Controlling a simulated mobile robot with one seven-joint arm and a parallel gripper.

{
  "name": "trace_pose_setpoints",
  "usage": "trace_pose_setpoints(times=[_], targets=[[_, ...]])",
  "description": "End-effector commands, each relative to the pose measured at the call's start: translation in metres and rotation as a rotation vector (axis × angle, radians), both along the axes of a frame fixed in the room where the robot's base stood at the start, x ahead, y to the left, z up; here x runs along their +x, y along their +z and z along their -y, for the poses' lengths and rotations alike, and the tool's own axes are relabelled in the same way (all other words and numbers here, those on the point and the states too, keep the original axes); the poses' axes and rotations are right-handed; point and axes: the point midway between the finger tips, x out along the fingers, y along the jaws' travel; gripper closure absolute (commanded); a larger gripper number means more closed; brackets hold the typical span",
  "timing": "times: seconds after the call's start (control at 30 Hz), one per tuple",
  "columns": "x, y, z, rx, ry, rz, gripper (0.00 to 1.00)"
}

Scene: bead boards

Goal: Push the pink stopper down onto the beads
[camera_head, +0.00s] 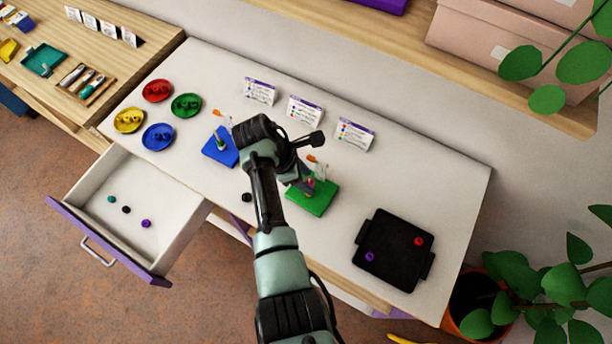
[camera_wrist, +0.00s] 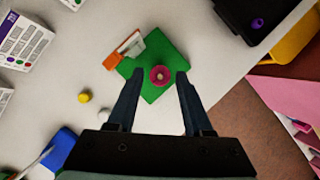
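The pink stopper (camera_wrist: 160,76) is a ring around the upright peg over the green board (camera_wrist: 162,48). How far down the peg it sits, and any beads beneath it, I cannot tell from above. In the head view the green board (camera_head: 318,203) stands at mid-table, with pink (camera_head: 310,182) showing beside my gripper. My gripper (camera_wrist: 160,74) is open, its two fingertips on either side of the stopper with visible gaps. An orange-and-white flag piece (camera_wrist: 126,50) stands on the same board, close to the left finger.
A blue board (camera_head: 220,148) with its own peg stands left. A black tray (camera_head: 394,250) with a purple and a red bead lies right. Cards (camera_head: 304,111) stand behind. Loose yellow (camera_wrist: 83,97) and white (camera_wrist: 107,112) pieces lie near. The drawer (camera_head: 150,205) is open.

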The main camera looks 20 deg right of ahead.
Motion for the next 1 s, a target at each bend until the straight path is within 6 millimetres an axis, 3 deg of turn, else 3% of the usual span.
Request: trace_pose_setpoints(times=[0.07,0.47,1.0], targets=[[0.0,0.0,0.0,0.0,0.0,0.0,0.34],[0.002,0.006,-0.002,-0.001,0.001,0.003,0.34],[0.01,0.1,-0.041,0.0,0.003,0.004,0.34]])
